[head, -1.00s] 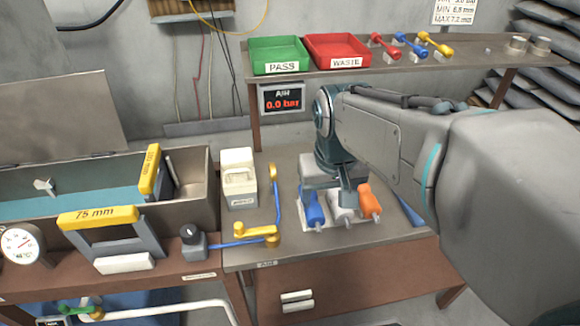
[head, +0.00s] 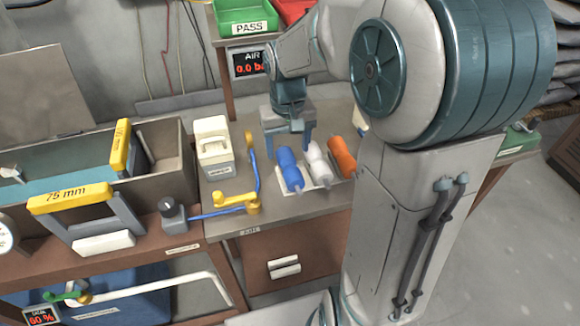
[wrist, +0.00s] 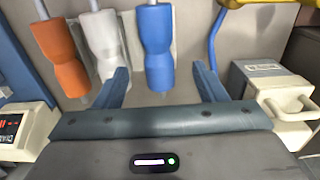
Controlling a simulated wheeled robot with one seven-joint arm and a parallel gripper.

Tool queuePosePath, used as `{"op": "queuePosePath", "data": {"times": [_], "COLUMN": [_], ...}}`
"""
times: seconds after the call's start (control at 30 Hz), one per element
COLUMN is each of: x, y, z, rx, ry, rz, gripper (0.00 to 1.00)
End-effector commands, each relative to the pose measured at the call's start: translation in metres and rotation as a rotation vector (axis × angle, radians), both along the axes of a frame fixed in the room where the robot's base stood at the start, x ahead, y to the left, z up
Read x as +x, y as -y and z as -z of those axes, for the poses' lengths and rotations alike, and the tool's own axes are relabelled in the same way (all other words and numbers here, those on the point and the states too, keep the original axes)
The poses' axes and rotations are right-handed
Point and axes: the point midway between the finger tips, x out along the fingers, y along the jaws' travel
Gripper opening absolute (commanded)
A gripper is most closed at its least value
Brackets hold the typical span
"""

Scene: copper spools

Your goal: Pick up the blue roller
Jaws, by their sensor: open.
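The blue roller (head: 288,168) lies on the grey bench at the left end of a row of three rollers, beside a white roller (head: 318,163) and an orange roller (head: 342,155). In the wrist view the blue roller (wrist: 157,45) lies ahead of my gripper (wrist: 162,82), between the lines of its two blue fingers. The fingers are spread wide with nothing held. In the head view my gripper (head: 290,140) points down just behind the blue roller's far end. I cannot tell its exact height above the bench.
A white box (head: 214,148) and a blue pipe with yellow fittings (head: 240,203) stand left of the rollers. The white and orange rollers lie close on the right. Green (head: 243,17) and red trays sit on the shelf behind. A metal trough (head: 170,150) is at left.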

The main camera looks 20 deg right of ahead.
Motion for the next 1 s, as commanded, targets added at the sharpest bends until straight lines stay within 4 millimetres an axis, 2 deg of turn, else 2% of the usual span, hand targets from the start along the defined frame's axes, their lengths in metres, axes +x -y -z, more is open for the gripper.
{"op": "queuePosePath", "data": {"times": [0.17,0.47,0.77,0.97,1.0], "x": [-0.001,-0.004,-0.004,-0.004,-0.004], "y": [0.001,0.003,0.002,0.002,0.002], "z": [0.012,0.053,0.057,0.057,0.057], "rx": [0.0,0.0,0.0,0.0,0.0], "ry": [-0.002,-0.003,0.001,0.001,0.001], "rz": [0.0,-0.001,-0.001,-0.001,-0.001], "gripper": [0.65,0.65,0.65,0.09,0.09]}}
